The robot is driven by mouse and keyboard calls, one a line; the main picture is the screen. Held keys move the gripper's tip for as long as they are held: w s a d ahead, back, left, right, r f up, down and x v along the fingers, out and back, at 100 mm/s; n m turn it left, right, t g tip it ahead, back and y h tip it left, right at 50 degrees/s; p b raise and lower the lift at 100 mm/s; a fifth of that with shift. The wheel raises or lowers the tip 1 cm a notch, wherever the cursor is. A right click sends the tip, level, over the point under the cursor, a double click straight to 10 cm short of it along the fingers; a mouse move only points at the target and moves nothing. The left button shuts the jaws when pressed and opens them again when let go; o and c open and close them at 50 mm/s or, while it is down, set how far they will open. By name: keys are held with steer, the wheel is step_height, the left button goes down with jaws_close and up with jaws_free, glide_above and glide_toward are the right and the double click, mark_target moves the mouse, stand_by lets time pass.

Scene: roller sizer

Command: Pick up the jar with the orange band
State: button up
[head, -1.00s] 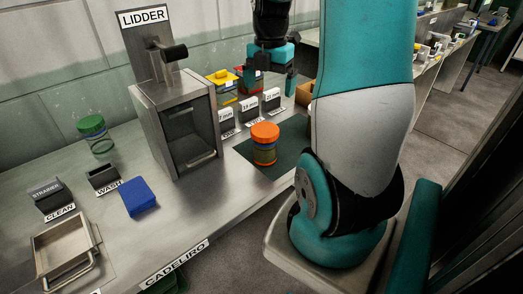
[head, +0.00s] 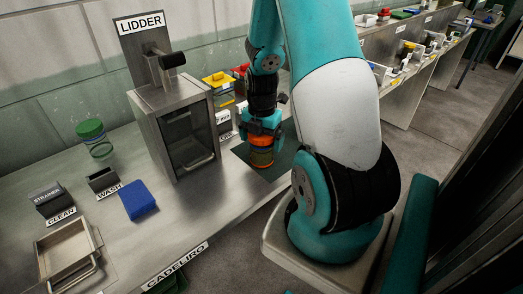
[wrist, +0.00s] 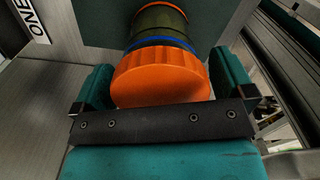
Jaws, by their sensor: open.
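A jar (head: 262,158) with an orange lid stands upright on the dark green mat (head: 285,171). Its lid shows large in the wrist view (wrist: 161,78), with a blue band below it, a dark green body and an orange edge at the far end. My gripper (head: 264,140) is directly above the jar, pointing down. In the wrist view my gripper (wrist: 160,85) is open, with one finger on each side of the lid. A narrow gap shows beside the lid; contact cannot be made out. My gripper hides part of the lid in the head view.
The steel LIDDER machine (head: 180,130) stands left of the jar.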

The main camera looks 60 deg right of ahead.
steer(key=shift+f, duration=0.5)
steer(key=c, duration=1.1)
steer(key=shift+r, duration=0.1)
